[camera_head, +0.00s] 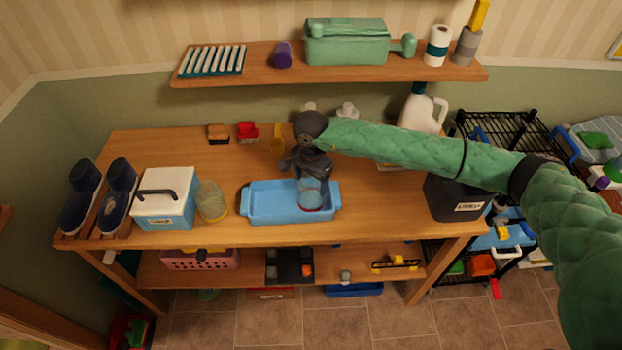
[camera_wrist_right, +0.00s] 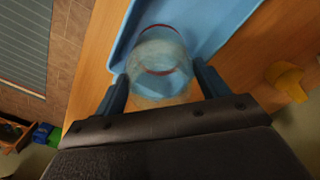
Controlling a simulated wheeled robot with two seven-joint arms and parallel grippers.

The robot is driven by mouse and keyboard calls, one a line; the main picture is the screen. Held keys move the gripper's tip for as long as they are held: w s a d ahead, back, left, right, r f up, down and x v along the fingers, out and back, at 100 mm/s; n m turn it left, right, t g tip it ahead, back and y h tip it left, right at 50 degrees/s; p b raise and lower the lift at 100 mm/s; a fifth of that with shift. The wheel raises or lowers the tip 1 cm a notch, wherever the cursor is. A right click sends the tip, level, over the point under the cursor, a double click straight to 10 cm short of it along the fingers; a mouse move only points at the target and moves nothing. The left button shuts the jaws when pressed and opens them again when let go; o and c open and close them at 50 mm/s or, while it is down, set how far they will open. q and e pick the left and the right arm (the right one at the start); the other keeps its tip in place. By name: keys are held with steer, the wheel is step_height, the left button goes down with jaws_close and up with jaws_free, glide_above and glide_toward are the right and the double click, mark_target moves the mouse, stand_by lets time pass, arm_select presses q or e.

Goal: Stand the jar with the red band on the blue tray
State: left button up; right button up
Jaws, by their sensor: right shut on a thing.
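The blue tray (camera_head: 262,207) lies on the wooden table, and part of it shows in the right wrist view (camera_wrist_right: 215,20). The jar with the red band (camera_head: 311,193) is clear glass, and its red band is near its lower end. It is upright at the right half of the tray; I cannot tell whether its base touches the tray floor. My right gripper (camera_head: 312,176) comes down from above and is shut on the jar. In the right wrist view the jar (camera_wrist_right: 160,62) is between the two fingers. My left gripper is not in view.
Another glass jar (camera_head: 212,201) stands left of the tray, beside a blue and white cooler box (camera_head: 165,200). A yellow item (camera_head: 277,140) is behind the tray. A dark bin (camera_head: 455,198) is at the right table end.

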steer(key=shift+f, duration=0.1)
steer(key=o, duration=1.4)
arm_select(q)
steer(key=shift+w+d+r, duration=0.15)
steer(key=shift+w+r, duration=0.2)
arm_select(e)
steer(key=shift+o, duration=0.2)
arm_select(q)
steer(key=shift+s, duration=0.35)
arm_select(e)
steer(key=shift+r, duration=0.35)
step_height(320, 180, up, 5)
steer(key=b, duration=0.3)
steer(key=shift+r, duration=0.1)
step_height(320, 180, up, 6)
steer(key=b, duration=0.3)
steer(key=shift+f, duration=0.2)
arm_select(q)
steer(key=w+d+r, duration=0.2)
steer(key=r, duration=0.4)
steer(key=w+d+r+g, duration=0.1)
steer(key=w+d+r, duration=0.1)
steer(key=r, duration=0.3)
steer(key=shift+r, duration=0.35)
arm_select(e)
steer(key=shift+r, duration=0.4)
